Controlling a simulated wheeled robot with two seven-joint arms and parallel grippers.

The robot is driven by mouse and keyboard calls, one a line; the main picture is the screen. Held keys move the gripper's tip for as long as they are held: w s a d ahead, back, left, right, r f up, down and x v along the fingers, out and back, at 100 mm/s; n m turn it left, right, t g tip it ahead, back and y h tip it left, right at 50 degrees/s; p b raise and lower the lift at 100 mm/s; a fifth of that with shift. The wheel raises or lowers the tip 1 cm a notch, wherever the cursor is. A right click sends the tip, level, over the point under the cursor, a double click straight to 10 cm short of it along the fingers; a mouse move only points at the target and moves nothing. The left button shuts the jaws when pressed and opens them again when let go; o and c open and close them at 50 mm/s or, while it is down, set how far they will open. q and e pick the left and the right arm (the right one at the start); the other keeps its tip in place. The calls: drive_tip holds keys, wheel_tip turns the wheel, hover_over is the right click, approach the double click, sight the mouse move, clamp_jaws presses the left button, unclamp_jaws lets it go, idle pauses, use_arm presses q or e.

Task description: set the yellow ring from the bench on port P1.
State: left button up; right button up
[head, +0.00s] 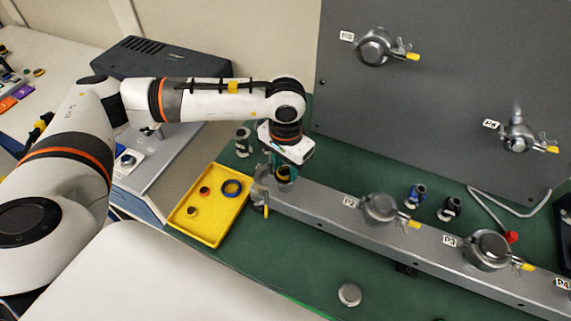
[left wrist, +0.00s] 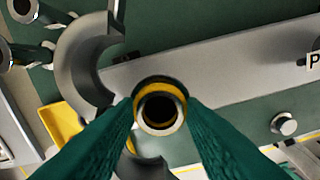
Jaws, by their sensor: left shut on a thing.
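My left gripper (head: 283,170) is over the left end of the grey rail, close to the leftmost port. In the left wrist view its two green fingers (left wrist: 160,108) are shut on the yellow ring (left wrist: 165,86), which has a yellow band around a metal centre with a dark hole. The leftmost port, by its place P1 (head: 264,183), has a metal clamp with a yellow handle hanging down; its label is not visible. A curved grey clamp half (left wrist: 80,58) shows beside the ring in the left wrist view. I cannot tell whether ring and port touch. My right gripper is not in view.
A yellow tray (head: 211,237) with a blue ring (head: 232,188) and smaller rings lies left of the rail. Ports P2 (head: 381,209) and P3 (head: 489,251) sit along the rail (head: 320,206). A grey panel (head: 440,80) stands behind. A metal cap (head: 349,295) lies in front.

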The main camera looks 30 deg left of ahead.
use_arm(q)
drive_tip(key=o, duration=1)
drive_tip(key=shift+r, duration=0.15)
drive_tip(key=shift+w+r, duration=0.1)
drive_tip(key=shift+r, duration=0.15)
wheel_tip(320, 180, up, 11)
drive_tip(key=b, duration=0.3)
drive_tip(key=shift+r, duration=0.1)
drive_tip(key=shift+s, duration=0.25)
